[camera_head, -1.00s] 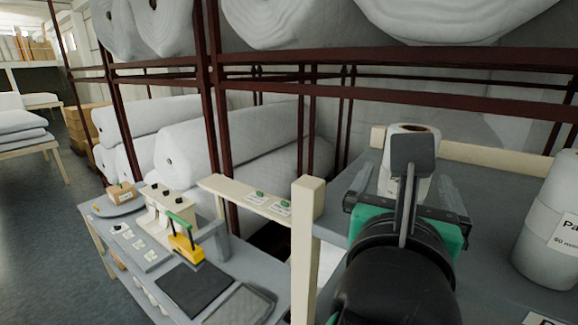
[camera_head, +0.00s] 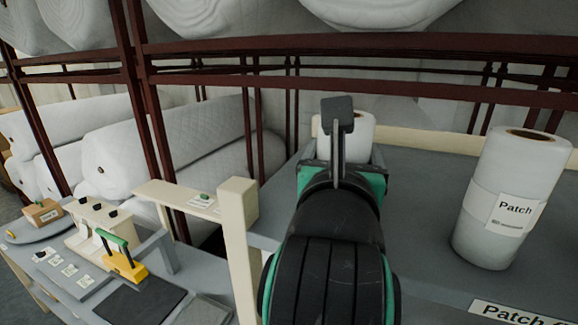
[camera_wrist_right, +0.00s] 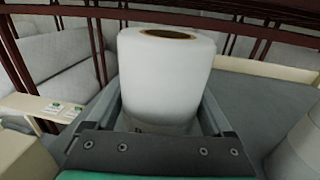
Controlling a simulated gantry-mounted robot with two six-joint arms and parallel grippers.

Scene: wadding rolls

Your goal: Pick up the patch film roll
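A white upright roll with a brown core (camera_head: 352,128) stands at the back of the grey table, partly hidden by my right gripper (camera_head: 343,165). In the right wrist view the same roll (camera_wrist_right: 165,80) sits between my two fingers (camera_wrist_right: 163,110), which lie close along its left and right sides and appear to touch it. Its label is almost wholly hidden. A larger-looking white roll labelled "Patch" (camera_head: 507,205) stands upright at the right of the table, apart from the gripper. My left gripper is out of view.
The grey table (camera_head: 430,215) is bare between the two rolls. A cream rail (camera_head: 430,142) runs along its back and a cream post (camera_head: 238,220) stands at its left. A lower bench holds a yellow-and-green tool (camera_head: 125,262). Dark red racks stand behind.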

